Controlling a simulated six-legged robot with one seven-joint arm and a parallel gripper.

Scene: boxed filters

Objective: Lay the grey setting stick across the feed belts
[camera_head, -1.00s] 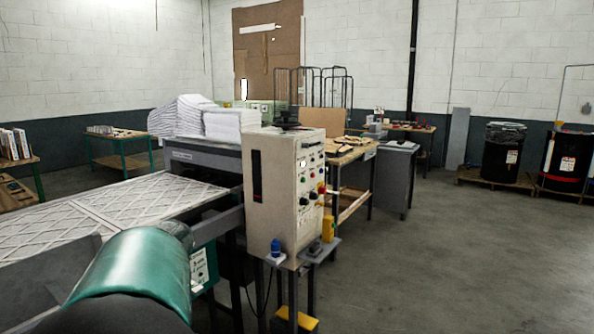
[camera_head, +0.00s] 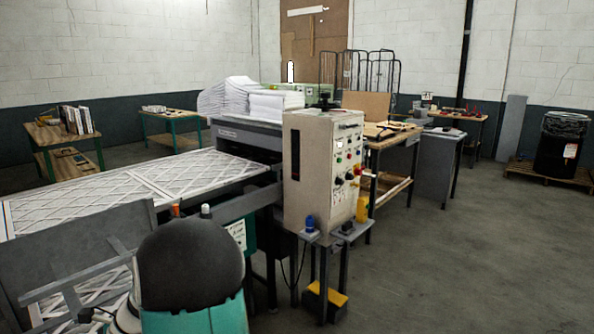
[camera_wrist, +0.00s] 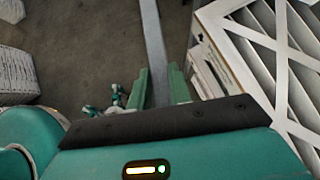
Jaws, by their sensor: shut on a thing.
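In the wrist view my gripper (camera_wrist: 160,85) is shut on the grey setting stick (camera_wrist: 153,35), a flat bar that runs from between the green fingers up past the top edge. Dark floor shows beneath it on the left. A boxed filter (camera_wrist: 215,55) with a white lattice over its pleats lies close to the right of the fingers. In the head view white latticed filters (camera_head: 130,185) lie along the feed line and hide most of the feed belts. My arm fills the bottom left there, and I cannot make out the fingers clearly.
A beige control cabinet (camera_head: 322,175) with buttons stands at the feed line's end. A grey panel (camera_head: 85,240) rises at the near left. White stacks (camera_head: 265,103) sit on the machine. A table with boxes (camera_head: 75,122) stands at the back left. Floor at right is open.

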